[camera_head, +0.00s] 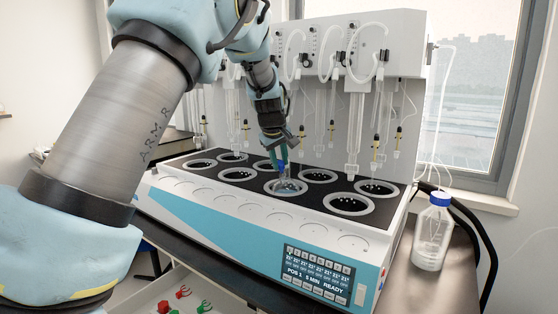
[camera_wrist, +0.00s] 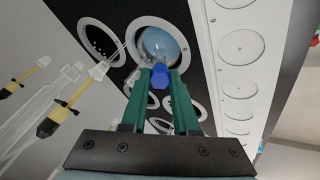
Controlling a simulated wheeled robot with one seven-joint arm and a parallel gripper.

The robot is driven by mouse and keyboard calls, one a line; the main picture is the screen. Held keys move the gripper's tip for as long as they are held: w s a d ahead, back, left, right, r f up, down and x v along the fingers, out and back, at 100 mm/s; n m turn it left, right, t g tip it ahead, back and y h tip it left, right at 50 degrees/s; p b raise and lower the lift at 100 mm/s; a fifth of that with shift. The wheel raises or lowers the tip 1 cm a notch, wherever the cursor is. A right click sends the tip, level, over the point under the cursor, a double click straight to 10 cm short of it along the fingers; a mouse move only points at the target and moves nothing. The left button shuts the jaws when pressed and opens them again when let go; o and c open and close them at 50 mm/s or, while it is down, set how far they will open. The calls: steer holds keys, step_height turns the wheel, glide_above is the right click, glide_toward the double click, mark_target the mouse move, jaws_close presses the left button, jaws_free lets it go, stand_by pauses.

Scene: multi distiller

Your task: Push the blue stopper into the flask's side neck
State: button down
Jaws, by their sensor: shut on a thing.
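My gripper (camera_wrist: 159,76) has two green fingers shut on the blue stopper (camera_wrist: 159,80) in the wrist view. In the head view my gripper (camera_head: 281,160) points down over the glass flask (camera_head: 286,187), which sits in a front-row well of the distiller (camera_head: 220,210). The flask also shows in the wrist view (camera_wrist: 160,46), just beyond the stopper, with bluish glass in its round well. The stopper overlaps the flask's edge in the wrist view. The side neck is hidden behind the stopper and fingers, so I cannot tell whether they touch.
Glass tubes with yellow and black fittings (camera_head: 375,147) hang behind the wells. A clear bottle with a blue cap (camera_head: 432,232) stands right of the distiller. An open drawer (camera_head: 185,297) below holds red and green clips. Several other wells (camera_head: 348,203) surround the flask.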

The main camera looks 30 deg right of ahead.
steer(key=shift+w+d+f, duration=0.15)
steer(key=shift+w+f, duration=0.1)
steer(key=shift+f, duration=0.2)
steer(key=shift+b+x, duration=0.3)
steer(key=shift+x, duration=1.05)
stand_by(1.3)
steer(key=c, duration=0.6)
jaws_free()
steer(key=shift+s+r, duration=0.1)
steer(key=b+v, duration=0.2)
steer(key=v, duration=0.8)
steer(key=shift+s+r, duration=0.15)
steer(key=shift+r, duration=0.1)
